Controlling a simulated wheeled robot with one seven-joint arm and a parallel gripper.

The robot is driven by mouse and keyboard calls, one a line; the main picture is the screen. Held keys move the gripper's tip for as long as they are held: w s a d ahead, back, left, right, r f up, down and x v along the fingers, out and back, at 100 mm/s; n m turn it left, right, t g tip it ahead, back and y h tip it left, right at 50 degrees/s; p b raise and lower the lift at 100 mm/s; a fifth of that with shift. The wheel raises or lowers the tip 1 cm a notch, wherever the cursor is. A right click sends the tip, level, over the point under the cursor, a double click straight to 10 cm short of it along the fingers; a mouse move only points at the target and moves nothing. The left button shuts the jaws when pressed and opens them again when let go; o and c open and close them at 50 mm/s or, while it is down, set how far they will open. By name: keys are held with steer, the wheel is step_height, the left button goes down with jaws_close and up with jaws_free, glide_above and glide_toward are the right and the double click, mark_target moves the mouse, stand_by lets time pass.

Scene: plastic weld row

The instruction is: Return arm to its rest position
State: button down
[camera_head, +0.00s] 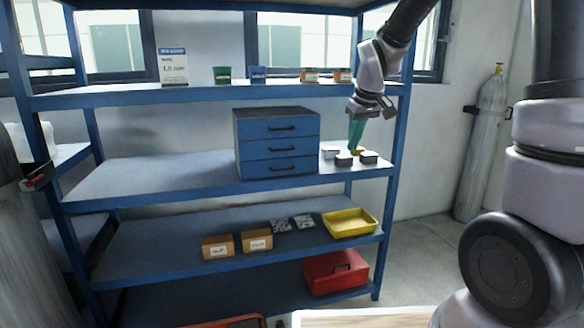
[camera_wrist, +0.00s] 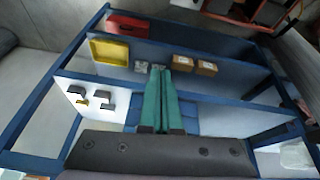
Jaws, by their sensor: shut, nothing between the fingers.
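My gripper (camera_head: 356,134) hangs from my arm at the right end of the blue shelf unit, in front of the gap between the top shelf and the one below. Its green fingers point down and are shut with nothing between them. The fingers also show in the wrist view (camera_wrist: 158,98), close together. In the head view the fingertips appear just above small grey blocks (camera_head: 344,160); whether they touch cannot be told there. In the wrist view the blocks (camera_wrist: 78,90) lie to the left, apart from the fingers.
A blue drawer cabinet (camera_head: 277,142) stands left of my gripper. The top shelf (camera_head: 200,95) carries small boxes. Lower down are a yellow tray (camera_head: 350,222), cardboard boxes (camera_head: 257,240) and a red box (camera_head: 336,272). A gas cylinder (camera_head: 484,145) stands at the right wall.

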steer(key=s+d+r+m+t, duration=0.1)
steer(key=s+d+r+m, duration=0.1)
steer(key=s, duration=0.5)
steer(key=s+d+r+m+t, duration=0.1)
steer(key=s+d+r+m, duration=0.2)
steer(key=s+r, duration=0.3)
steer(key=s+d+r+m+t, duration=0.1)
steer(key=s+d+r+m, duration=0.2)
steer(key=s, duration=0.6)
steer(key=shift+r+m+y, duration=0.3)
steer(key=shift+r+y, duration=0.1)
steer(key=shift+r, duration=0.2)
